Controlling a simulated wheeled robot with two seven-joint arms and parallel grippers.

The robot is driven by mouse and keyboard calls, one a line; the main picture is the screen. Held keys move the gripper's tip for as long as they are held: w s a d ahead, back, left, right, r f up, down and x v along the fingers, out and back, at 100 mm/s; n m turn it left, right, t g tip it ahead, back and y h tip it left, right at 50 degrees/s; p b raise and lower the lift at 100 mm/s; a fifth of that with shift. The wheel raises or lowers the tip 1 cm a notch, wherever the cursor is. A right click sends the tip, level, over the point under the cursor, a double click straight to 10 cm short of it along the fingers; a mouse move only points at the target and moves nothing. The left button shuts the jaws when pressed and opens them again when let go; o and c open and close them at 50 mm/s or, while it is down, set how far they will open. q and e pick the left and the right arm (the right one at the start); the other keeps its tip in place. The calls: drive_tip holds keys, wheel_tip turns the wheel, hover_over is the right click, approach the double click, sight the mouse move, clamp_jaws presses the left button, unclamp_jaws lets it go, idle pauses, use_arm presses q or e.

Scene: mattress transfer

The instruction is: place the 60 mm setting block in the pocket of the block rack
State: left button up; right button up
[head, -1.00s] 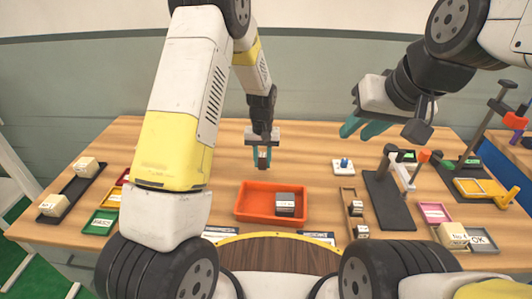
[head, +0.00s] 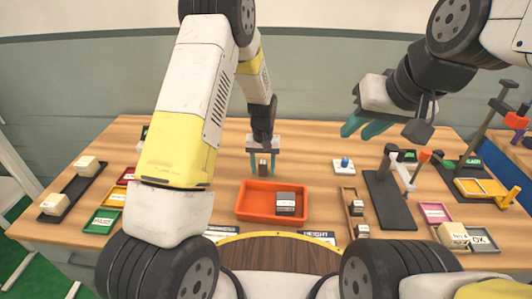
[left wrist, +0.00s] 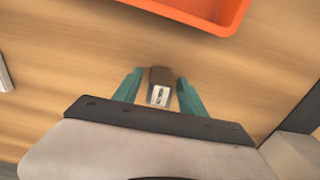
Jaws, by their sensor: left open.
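A small brown-grey block (head: 263,166) with a pale label stands on the table behind the orange tray; its label is not readable. It also shows in the left wrist view (left wrist: 160,84). My left gripper (head: 264,168) is open around it, one teal finger on each side, with visible gaps in the left wrist view (left wrist: 160,92). A narrow brown rack (head: 347,197), seemingly the block rack, stands right of the tray and holds small labelled blocks (head: 357,208); its pocket is hard to make out. My right gripper (head: 364,127) hangs empty, fingers apart, above the table's back right.
The orange tray (head: 243,206) holds a dark grey labelled block (head: 286,203). A white plate with a blue knob (head: 344,164) and a dark stand (head: 388,200) are to the right. Coloured trays and pale blocks (head: 88,165) are at left. Table behind the tray is mostly clear.

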use_arm(q)
wheel_tip(320, 180, up, 12)
drive_tip(key=shift+f, duration=0.1)
drive_tip(key=s+a+r+t+h, duration=0.15)
drive_tip(key=s+r, duration=0.25)
drive_tip(key=r, duration=0.5)
drive_tip(key=s+a+r+t, duration=0.2)
drive_tip(key=s+r, duration=0.4)
drive_tip(key=s, duration=0.4)
drive_tip(key=s+a+r+t, duration=0.2)
drive_tip(key=s+a+r, duration=0.2)
drive_tip(key=s+r, duration=0.3)
drive_tip(key=s, duration=0.4)
drive_tip(key=shift+a+m+h, duration=0.3)
drive_tip(key=shift+a+h, duration=0.05)
drive_tip(key=shift+o, duration=0.4)
drive_tip(key=shift+s+t, duration=0.35)
drive_tip(key=g+y, duration=0.2)
drive_tip(key=g, duration=0.3)
hover_over(263, 163)
wheel_tip(263, 163, down, 25)
drive_tip(key=shift+r, duration=0.2)
drive_tip(key=f, duration=0.8)
drive_tip(key=shift+w+f, duration=0.2)
drive_tip(key=shift+w, duration=0.2)
clamp_jaws()
